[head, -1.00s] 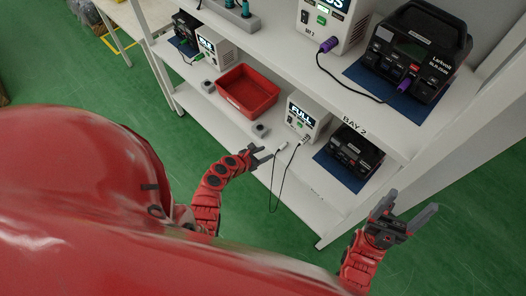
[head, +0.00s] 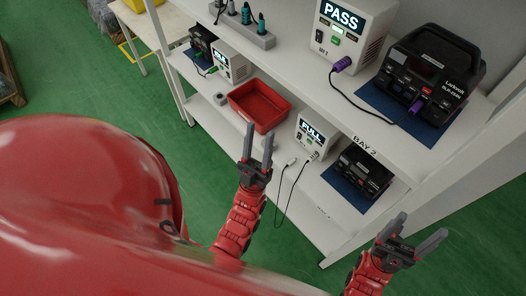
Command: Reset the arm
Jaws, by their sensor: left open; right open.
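My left gripper (head: 258,148) is open and empty, fingers pointing up the picture, in front of the lower shelf near the red tray. My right gripper (head: 421,229) is open and empty, at the lower right in front of the shelf's leg. Both arms are red, with grey and black grippers. Neither gripper visibly holds anything.
A white shelf unit (head: 340,118) holds a PASS tester (head: 350,30) and black power unit (head: 432,75) above. Below are a red tray (head: 259,105), a FULL charger (head: 312,132) and a black unit (head: 362,170). A loose cable (head: 280,205) hangs off the lower shelf.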

